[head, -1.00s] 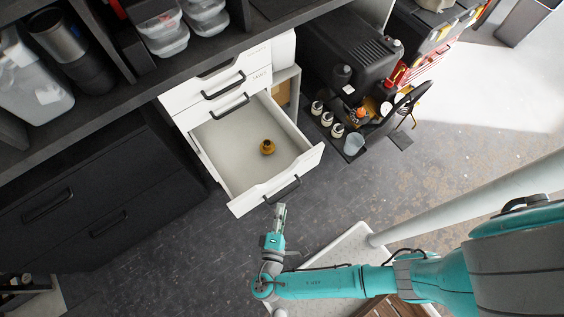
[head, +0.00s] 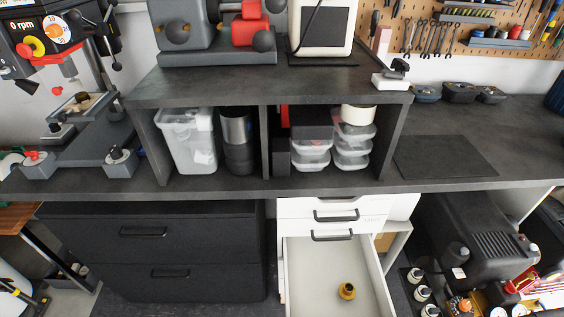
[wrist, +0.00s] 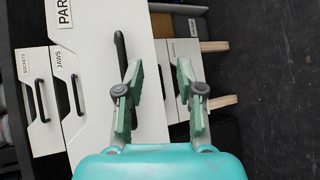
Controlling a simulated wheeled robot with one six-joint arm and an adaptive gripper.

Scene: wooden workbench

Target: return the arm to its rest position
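My gripper (wrist: 158,95) shows in the wrist view with its two green-padded fingers spread apart and nothing between them. Beyond the fingers is the white front of a drawer labelled "PAR…" (wrist: 95,70) with a black handle. My arm and gripper are not in the head view now. In the head view, the open white drawer (head: 305,270) stands pulled out at the bottom, with a small brass-coloured part (head: 347,291) lying inside it.
The dark workbench (head: 450,185) with a shelf unit (head: 270,85) lies above the drawers. A dark cabinet (head: 150,260) stands at left. A black machine (head: 475,240) and small bottles are at right. Dark floor (wrist: 265,90) is clear at right in the wrist view.

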